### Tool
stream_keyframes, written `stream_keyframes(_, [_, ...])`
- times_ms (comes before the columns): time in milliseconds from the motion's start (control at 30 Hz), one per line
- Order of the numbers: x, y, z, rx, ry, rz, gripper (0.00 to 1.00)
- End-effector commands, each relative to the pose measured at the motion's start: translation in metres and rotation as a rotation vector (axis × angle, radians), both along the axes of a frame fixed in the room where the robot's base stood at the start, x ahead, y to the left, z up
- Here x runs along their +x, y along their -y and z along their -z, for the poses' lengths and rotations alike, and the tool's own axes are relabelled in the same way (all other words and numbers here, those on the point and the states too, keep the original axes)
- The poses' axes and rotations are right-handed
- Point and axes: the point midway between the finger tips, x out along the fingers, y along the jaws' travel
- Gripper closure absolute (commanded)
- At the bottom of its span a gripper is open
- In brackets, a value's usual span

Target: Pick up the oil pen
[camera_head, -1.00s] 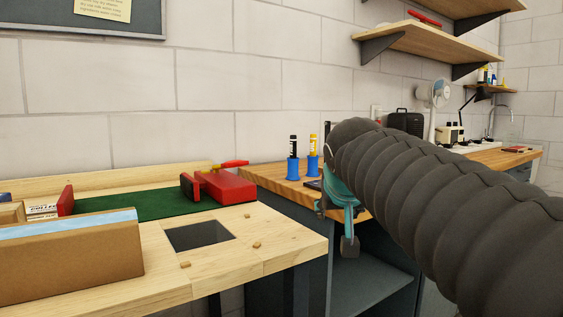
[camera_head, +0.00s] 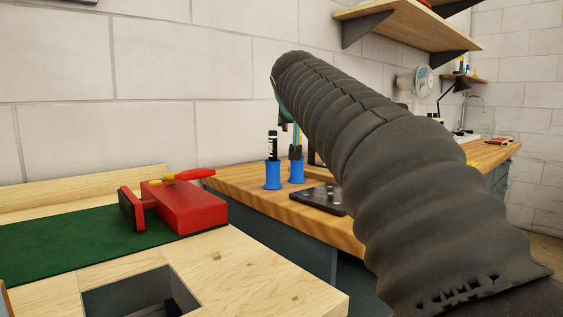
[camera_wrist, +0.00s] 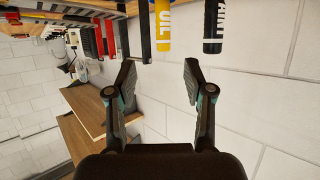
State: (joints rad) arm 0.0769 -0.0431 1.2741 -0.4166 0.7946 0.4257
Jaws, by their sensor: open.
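My gripper (camera_wrist: 158,73) is open and empty, with the oil pen beyond the fingertips, roughly in line with the gap. In the head view the black pen (camera_head: 272,145) stands upright in a blue holder (camera_head: 272,177). A second blue holder (camera_head: 297,172) is beside it; my gripper (camera_head: 289,122) and arm hide the oil pen above it.
A dark block (camera_head: 322,197) lies on the wooden counter (camera_head: 250,190) near the holders. A red vise (camera_head: 185,205) and a green mat (camera_head: 75,248) are on the nearer bench, which has a square opening (camera_head: 110,300). A wall shelf (camera_head: 400,28) is above my arm.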

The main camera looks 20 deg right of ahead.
Motion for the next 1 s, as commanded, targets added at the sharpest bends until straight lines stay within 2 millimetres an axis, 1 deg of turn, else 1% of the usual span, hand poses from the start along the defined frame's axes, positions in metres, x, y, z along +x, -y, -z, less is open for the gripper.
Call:
stream_keyframes(33, [0.008,0.003,0.004,0.000,-0.003,0.001,0.48])
stream_keyframes(200, [0.035,0.015,0.016,0.001,-0.003,0.001,0.48])
stream_keyframes(333, [0.052,0.021,0.024,0.001,-0.002,0.000,0.48])
stream_keyframes(433, [0.059,0.025,0.027,0.001,-0.001,0.001,0.48])
stream_keyframes(667, [0.068,0.028,0.033,0.001,-0.002,0.002,0.48])
stream_keyframes(767, [0.076,0.030,0.039,0.000,-0.002,0.002,0.48])
stream_keyframes(900, [0.093,0.034,0.050,-0.001,-0.004,0.002,0.48])
stream_keyframes(1000, [0.103,0.039,0.054,0.000,-0.002,0.001,0.48])
